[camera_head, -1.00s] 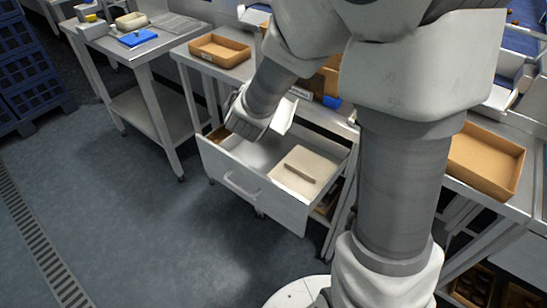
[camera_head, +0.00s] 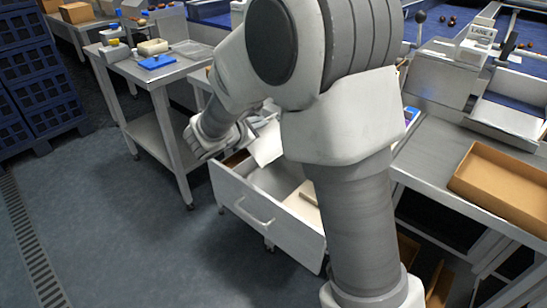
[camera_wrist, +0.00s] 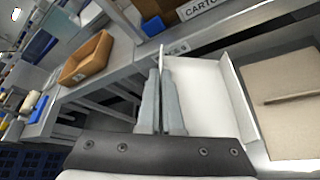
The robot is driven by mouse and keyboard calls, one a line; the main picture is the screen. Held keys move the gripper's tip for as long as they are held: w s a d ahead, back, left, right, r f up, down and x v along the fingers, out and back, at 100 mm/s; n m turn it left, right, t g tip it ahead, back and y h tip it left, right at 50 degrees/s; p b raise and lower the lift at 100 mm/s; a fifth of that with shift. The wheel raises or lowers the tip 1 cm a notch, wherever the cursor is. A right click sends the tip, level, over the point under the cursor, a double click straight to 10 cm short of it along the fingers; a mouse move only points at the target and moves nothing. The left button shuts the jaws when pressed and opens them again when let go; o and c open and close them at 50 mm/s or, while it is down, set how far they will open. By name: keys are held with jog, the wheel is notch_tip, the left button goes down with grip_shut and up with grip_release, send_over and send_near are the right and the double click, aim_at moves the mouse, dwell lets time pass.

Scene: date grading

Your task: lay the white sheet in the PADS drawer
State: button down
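The white sheet (camera_head: 266,147) hangs from my gripper near the left end of the open drawer (camera_head: 262,222). In the wrist view the sheet (camera_wrist: 163,57) shows nearly edge-on between my gripper's fingertips (camera_wrist: 161,76), which are closed together on it. The drawer (camera_wrist: 243,115) also shows there, to the right of the fingers. Inside it lies a beige flat piece (camera_wrist: 290,92) with a thin strip on top; the white floor beside that is bare. My arm hides much of the drawer's right side in the head view.
A cardboard tray (camera_wrist: 87,58) sits on the bench left of the drawer. A side table (camera_head: 182,68) holds a blue item (camera_head: 157,62). Another cardboard tray (camera_head: 503,185) is on the right bench. Blue crates (camera_head: 40,80) stand far left. The floor before the drawer is clear.

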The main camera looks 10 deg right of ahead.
jog(key=w+d+f+b, duration=0.2)
jog(key=w+f+b, duration=0.1)
jog(key=f, duration=0.6)
jog(key=shift+d, duration=0.25)
jog(key=shift+w+f+b, duration=0.1)
jog(key=shift+f+b, duration=0.45)
jog(key=shift+b, duration=0.5)
jog(key=c, duration=1.1)
grip_release()
jog(key=shift+r, duration=0.15)
